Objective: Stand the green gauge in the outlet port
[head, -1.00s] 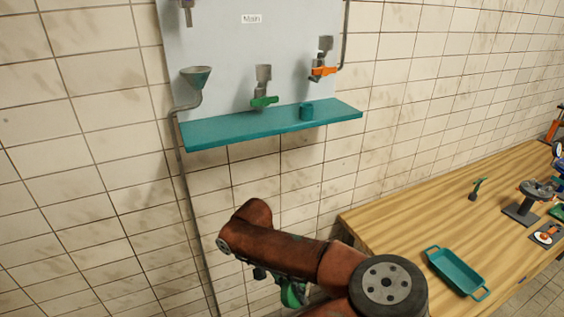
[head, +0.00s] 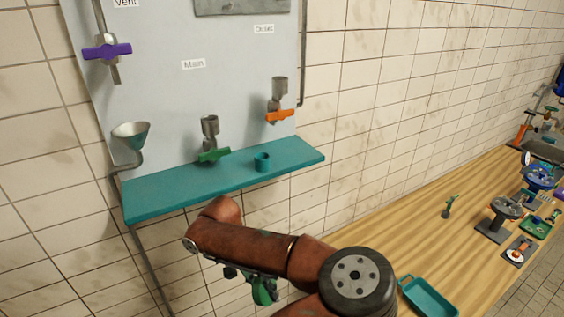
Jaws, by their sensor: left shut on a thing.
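My left gripper (head: 250,284) shows below my brown forearm, which hides much of it. It is shut on the green gauge (head: 265,291), which is partly covered, so its dial and stem are not clear. The outlet port (head: 280,86) is a grey open cup on the wall panel, above an orange valve handle and below the "Outlet" label. It looks empty from here. The gripper is well below and in front of it, apart from it. My right gripper is not in view.
A teal shelf (head: 225,177) juts out below the ports, with a small teal cup (head: 262,161) on it. Left are the Main port (head: 210,124) with a green handle (head: 214,155) and a funnel (head: 131,134). A wooden bench (head: 430,215) with a teal tray (head: 430,298) stands right.

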